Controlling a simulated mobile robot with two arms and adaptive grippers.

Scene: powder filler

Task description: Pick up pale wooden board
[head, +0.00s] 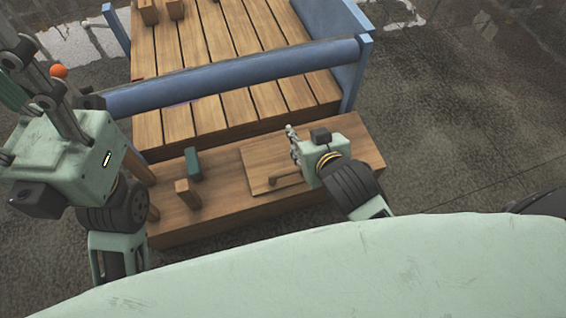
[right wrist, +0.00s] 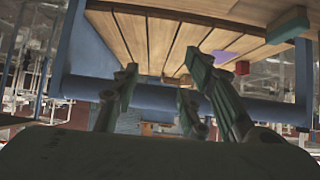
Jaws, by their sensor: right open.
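A flat, slightly paler wooden board (head: 262,158) lies on the low wooden bench (head: 230,206) in the head view. Its right part is hidden by my right gripper and arm. My right gripper (head: 292,142) is above the board's right side, with its fingers spread and nothing seen between them. In the right wrist view its open fingers (right wrist: 165,80) point toward the blue rail and slats, and the board cannot be made out. My left gripper (head: 45,85) is at the left edge, away from the board; whether it is open or shut is unclear.
A green block (head: 192,163) and an upright wooden block (head: 187,193) stand on the bench left of the board. A small brown bar (head: 285,180) lies at the board's near edge. Behind is a slatted wooden platform (head: 210,42) with a thick blue rail (head: 235,76).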

